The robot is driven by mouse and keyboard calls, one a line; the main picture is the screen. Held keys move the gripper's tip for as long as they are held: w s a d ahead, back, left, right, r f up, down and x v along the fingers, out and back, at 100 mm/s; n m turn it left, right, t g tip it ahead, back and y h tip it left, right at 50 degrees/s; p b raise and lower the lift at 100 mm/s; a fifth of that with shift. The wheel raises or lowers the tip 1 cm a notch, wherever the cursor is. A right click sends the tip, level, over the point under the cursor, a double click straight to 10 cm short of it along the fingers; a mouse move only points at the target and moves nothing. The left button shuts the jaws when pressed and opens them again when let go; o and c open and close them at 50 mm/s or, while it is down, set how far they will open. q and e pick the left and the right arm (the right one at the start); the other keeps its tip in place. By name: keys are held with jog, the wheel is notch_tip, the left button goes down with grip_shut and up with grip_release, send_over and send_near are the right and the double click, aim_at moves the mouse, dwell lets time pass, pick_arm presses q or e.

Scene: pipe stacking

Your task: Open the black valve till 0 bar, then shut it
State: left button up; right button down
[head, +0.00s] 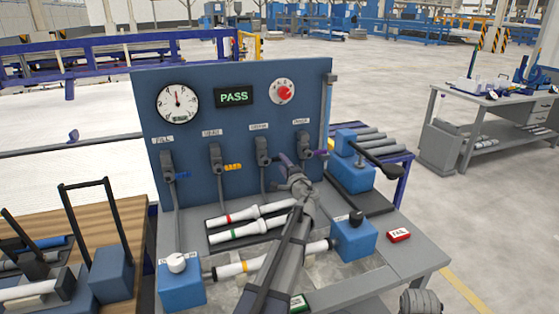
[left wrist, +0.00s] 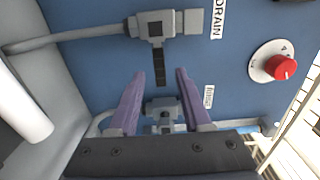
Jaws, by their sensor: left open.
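The black valve handle (left wrist: 158,66) sticks out sideways from the grey drain valve (left wrist: 157,25) in the left wrist view. In the head view the drain valve (head: 263,147) is third from left on the blue panel. My left gripper (left wrist: 158,72) is open and empty. Its fingertips are close to the handle's free end, one on each side; I cannot tell if they touch it. In the head view my left gripper (head: 289,168) is in front of the panel and partly hides the handle.
Close by are a valve with a blue handle (head: 183,175), one with a yellow handle (head: 233,167) and one with a purple handle (head: 318,154). A green PASS display (head: 234,97) and a red knob (head: 283,91) are above. Pipes (head: 235,233) lie on the bench below.

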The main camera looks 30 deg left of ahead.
aim_at(280, 160)
pick_arm(q)
jog(key=x, duration=0.4)
jog(key=shift+c, duration=0.4)
grip_shut()
dwell(1.0)
